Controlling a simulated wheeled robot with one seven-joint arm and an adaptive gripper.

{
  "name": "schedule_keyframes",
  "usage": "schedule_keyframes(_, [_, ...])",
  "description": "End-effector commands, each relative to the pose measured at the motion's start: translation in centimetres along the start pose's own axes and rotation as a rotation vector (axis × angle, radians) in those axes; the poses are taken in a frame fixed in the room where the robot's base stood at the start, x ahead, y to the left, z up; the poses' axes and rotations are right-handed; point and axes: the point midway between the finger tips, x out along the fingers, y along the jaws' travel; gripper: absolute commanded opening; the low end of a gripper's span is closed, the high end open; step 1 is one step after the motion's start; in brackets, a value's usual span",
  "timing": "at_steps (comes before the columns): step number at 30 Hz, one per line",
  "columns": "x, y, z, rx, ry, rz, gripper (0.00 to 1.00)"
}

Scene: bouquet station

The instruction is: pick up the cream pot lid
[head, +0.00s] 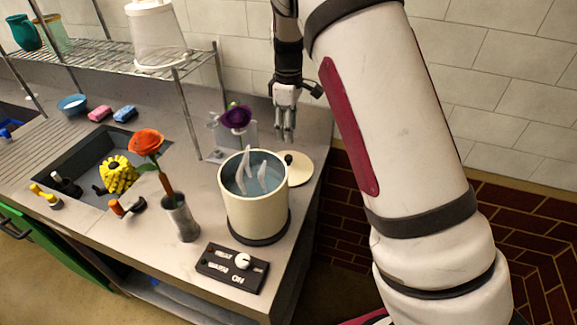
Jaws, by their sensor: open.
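The cream pot lid (300,170) lies on the counter just behind and to the right of the cream pot (254,207). It is a flat cream disc with a small dark knob (289,158). The pot hides part of its left side. The pot stands open, with water and pale wisps like steam in it, on a dark round base. My gripper (287,138) points down above the back of the lid, near the counter's right edge. It is open and empty, and looks apart from the lid.
A metal vase (181,218) with an orange flower (146,142) stands left of the pot. A purple flower (236,117) is behind it. A control box (232,267) sits in front. The sink (85,160) and wire rack (110,53) are left. The counter ends right of the lid.

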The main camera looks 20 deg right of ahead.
Motion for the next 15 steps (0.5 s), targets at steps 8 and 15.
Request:
schedule_keyframes(8, [4.9, -0.1, 0.1, 0.001, -0.002, -0.003, 0.44])
schedule_keyframes(15, [6.3, -0.1, 0.0, 0.001, -0.001, -0.001, 0.44])
